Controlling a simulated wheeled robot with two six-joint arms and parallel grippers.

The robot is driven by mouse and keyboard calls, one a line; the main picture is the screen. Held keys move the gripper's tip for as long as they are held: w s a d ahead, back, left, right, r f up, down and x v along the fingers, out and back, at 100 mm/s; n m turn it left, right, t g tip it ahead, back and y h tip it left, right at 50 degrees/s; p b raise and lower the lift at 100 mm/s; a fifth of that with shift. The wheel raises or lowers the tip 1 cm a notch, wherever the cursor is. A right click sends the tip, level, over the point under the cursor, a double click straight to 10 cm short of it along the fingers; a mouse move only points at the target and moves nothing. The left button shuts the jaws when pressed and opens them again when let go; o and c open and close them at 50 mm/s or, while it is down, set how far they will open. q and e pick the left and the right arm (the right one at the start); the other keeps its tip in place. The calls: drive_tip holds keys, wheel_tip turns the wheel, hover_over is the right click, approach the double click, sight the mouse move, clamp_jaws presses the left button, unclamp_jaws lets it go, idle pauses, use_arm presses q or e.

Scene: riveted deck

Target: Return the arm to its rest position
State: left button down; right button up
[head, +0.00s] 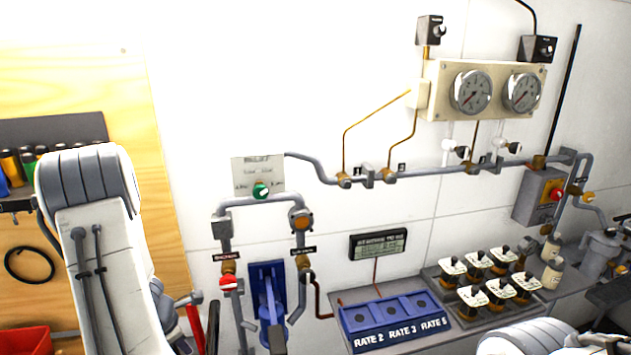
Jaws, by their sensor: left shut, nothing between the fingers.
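My left arm (92,215) comes in from the left, white with a grey ribbed cover, and bends down towards the lower edge. My left gripper (184,345) is low at the picture's bottom edge, partly hidden by the arm, shut and empty. It is left of the blue lever unit on the wall. My right arm (525,338) shows only as a white and grey ribbed link at the bottom right. Its gripper is outside the picture.
A blue tray (395,322) marked RATE 2, RATE 3 and RATE 5 stands on a grey bench, beside a rack of several tagged parts (488,277). Pipes with a green knob (261,191) and red knob (228,283) run along the wall. Two gauges (471,92) hang above.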

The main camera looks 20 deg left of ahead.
use_arm(q)
drive_tip(key=w+d+r+m, duration=0.2)
drive_tip(key=d+r+m, duration=0.1)
drive_tip(key=d+m, duration=0.4)
drive_tip(key=w+d+r+m, duration=0.2)
drive_tip(key=d+r+m, duration=0.1)
drive_tip(key=d+m, duration=0.4)
drive_tip(key=w+d+r+m+h, duration=0.1)
drive_tip(key=w+d+r+m, duration=0.1)
drive_tip(key=d+m, duration=0.5)
drive_tip(key=shift+w+d+r, duration=0.3)
drive_tip(key=shift+d+r, duration=0.35)
drive_tip(key=shift+r, duration=0.05)
drive_tip(key=s+d+r+m, duration=0.3)
drive_tip(key=d+m, duration=0.5)
drive_tip(key=m, duration=0.3)
drive_tip(key=s+d+f+m+g+b, duration=0.3)
drive_tip(key=s+d+m+b, duration=0.3)
drive_tip(key=s+d+b, duration=0.4)
drive_tip(key=s+d+f, duration=0.1)
drive_tip(key=s+d, duration=0.2)
drive_tip(key=shift+s+d+m+h, duration=0.3)
drive_tip(key=shift+d, duration=0.1)
drive_tip(key=shift+d, duration=0.1)
